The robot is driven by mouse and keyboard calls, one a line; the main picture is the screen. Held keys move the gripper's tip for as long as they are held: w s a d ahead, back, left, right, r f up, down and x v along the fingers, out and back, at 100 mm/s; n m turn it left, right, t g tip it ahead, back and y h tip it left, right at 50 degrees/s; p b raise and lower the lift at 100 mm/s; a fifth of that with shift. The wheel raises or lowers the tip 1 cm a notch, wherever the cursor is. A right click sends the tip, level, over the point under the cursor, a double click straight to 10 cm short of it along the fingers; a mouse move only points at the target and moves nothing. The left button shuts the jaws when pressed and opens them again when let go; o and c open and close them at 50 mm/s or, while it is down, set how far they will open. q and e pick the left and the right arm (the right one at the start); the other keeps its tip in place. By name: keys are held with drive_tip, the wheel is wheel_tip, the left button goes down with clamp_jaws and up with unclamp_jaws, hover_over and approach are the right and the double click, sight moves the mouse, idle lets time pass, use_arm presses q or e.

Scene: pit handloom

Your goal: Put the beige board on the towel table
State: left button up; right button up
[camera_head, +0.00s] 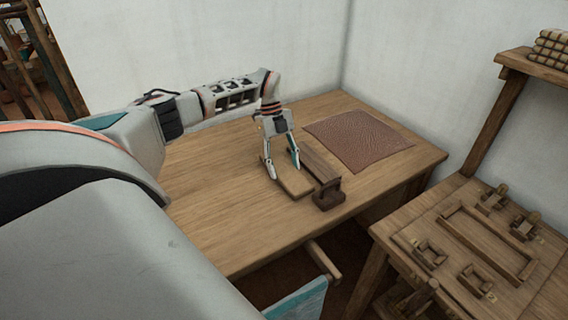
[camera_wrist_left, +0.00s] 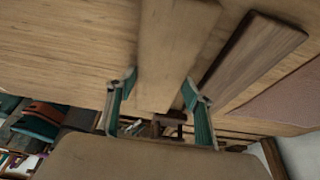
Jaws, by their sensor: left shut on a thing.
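The beige board (camera_head: 294,184) is at the wooden table's middle, low over its top; I cannot tell whether it touches. My left gripper (camera_head: 283,168) points down and is shut on the board, one finger on each side. In the left wrist view the beige board (camera_wrist_left: 172,50) runs between the teal-padded fingers of the left gripper (camera_wrist_left: 158,92). The wooden table (camera_head: 225,225) carries a flat reddish-brown sheet (camera_head: 358,139), perhaps a towel. My right gripper is not in view.
A darker brown board (camera_head: 319,164) lies close beside the beige one, with a dark wooden block (camera_head: 328,196) at its near end. A second table (camera_head: 400,236) with wooden fittings stands at the right. Folded checked cloths (camera_head: 552,48) sit on a shelf. The wooden table's left part is clear.

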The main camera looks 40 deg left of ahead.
use_arm(q)
drive_tip(key=shift+f, duration=0.3)
drive_tip(key=shift+f, duration=0.15)
drive_tip(key=o, duration=1.2)
drive_tip(key=shift+o, duration=0.2)
drive_tip(key=v, duration=1.2)
